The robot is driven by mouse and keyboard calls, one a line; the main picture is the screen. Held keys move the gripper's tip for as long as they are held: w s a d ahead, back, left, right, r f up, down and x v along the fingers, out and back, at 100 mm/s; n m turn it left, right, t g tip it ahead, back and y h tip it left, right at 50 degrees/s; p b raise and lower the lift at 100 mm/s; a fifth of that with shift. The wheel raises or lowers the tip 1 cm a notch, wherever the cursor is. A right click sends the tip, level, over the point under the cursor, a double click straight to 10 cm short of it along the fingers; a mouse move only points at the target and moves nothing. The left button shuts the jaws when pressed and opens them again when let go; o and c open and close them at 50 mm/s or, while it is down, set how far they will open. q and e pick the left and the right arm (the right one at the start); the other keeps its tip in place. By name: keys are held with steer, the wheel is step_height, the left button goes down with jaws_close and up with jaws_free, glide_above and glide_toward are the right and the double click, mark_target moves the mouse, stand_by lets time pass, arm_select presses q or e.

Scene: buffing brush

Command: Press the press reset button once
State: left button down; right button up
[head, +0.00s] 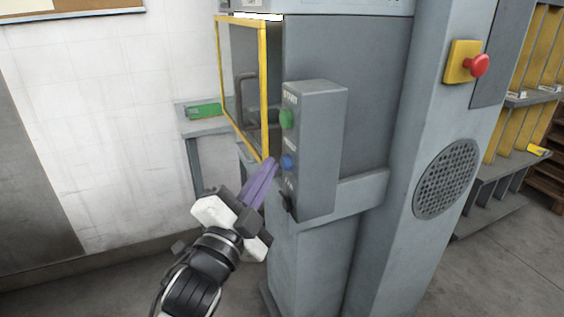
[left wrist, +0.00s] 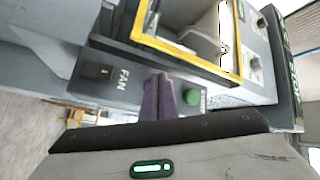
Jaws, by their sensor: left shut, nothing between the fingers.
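A grey control box (head: 318,150) on the machine carries a green START button (head: 286,118), a blue button (head: 287,162) below it and a black switch (head: 287,203) at the bottom. My left gripper (head: 272,163) is shut and empty, its purple fingertips just left of the blue button; I cannot tell whether they touch it. In the left wrist view the shut fingers (left wrist: 158,82) lie between the switch marked FAN (left wrist: 98,71) and the green button (left wrist: 191,97). The blue button is hidden there. My right gripper is out of view.
A yellow-framed guard (head: 264,90) stands just left of and behind the control box. A red emergency button (head: 477,65) on a yellow plate is on the column at right. A small side table (head: 205,128) stands by the wall. The floor at lower left is clear.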

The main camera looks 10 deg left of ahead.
arm_select(q)
steer(key=shift+w+d, duration=0.3)
steer(key=shift+d, duration=0.15)
stand_by(0.8)
stand_by(0.3)
steer(key=shift+s+a+p, duration=0.4)
steer(key=shift+s+a, duration=0.15)
steer(key=shift+a, duration=0.25)
steer(key=shift+s+a+p, duration=0.35)
steer(key=shift+s+a, duration=0.35)
steer(key=shift+a, duration=0.35)
steer(key=shift+s+a+p, duration=0.3)
steer(key=shift+s+a, duration=0.4)
steer(key=shift+a, duration=0.3)
steer(key=shift+f, duration=0.1)
